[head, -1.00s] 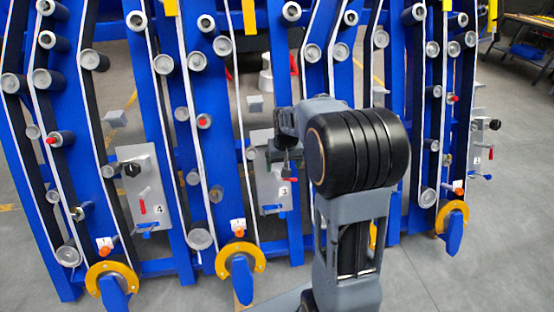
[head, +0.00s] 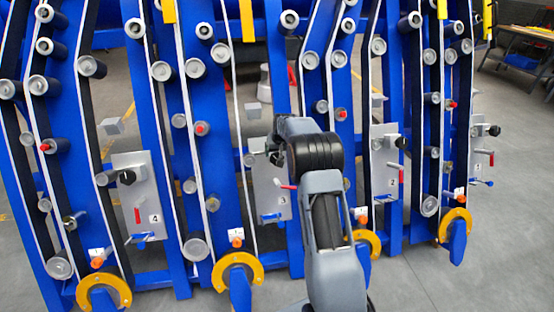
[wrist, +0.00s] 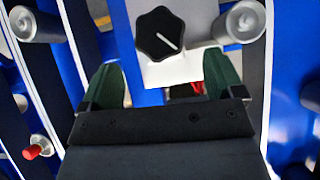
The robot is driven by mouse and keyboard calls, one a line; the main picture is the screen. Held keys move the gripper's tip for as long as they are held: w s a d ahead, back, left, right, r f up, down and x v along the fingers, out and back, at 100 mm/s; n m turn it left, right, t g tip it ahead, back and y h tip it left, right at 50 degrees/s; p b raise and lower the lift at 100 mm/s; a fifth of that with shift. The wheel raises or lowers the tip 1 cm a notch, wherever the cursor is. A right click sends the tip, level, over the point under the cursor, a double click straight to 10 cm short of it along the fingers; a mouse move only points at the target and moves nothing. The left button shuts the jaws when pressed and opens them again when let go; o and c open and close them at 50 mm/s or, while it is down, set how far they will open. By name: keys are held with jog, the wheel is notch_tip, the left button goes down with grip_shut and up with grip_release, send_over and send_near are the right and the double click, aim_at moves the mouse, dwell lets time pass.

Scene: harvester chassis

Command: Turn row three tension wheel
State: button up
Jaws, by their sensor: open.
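The row three panel (head: 270,205) is a grey plate with a "3" label. Its tension wheel, a black lobed knob with a white line, shows in the wrist view (wrist: 160,33). In the head view my arm hides this knob. My gripper (wrist: 161,72) is open, with two dark green fingers either side of a gap below the knob in the wrist view. The knob appears ahead of the gap, and the fingers do not visibly grip it. In the head view my gripper (head: 272,152) is close to the panel's upper part.
A red lever (head: 289,187) and a blue handle (head: 271,217) are on the same panel. Panel four (head: 140,190) is left and panel two (head: 384,150) right. Rollers (wrist: 242,22) and belts flank the knob. Grey floor is open at the right.

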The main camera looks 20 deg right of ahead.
aim_at(277, 156)
jog(key=shift+x, duration=3.2)
jog(key=shift+c, duration=0.5)
jog(key=c, duration=0.8)
jog(key=shift+s+d+f+m+t+y+b, duration=0.1)
jog(key=shift+m+t+y+b, duration=0.05)
jog(key=shift+m+y+b, duration=0.45)
jog(key=shift+f+m+t+y+b, duration=0.1)
jog(key=shift+m+t+y+b, duration=0.05)
jog(key=shift+m+y+b, duration=0.4)
jog(key=m+t+y+b, duration=0.1)
jog(key=m+b, duration=0.1)
jog(key=b, duration=0.1)
jog(key=shift+f+y+b, duration=0.1)
jog(key=shift+y+b, duration=0.15)
jog(key=shift+b, duration=0.05)
jog(key=m+t+y+b, duration=0.1)
jog(key=m+b, duration=0.2)
jog(key=shift+d+t+y+b, duration=0.1)
jog(key=shift+t+y+b, duration=0.2)
jog(key=shift+y+b, duration=0.1)
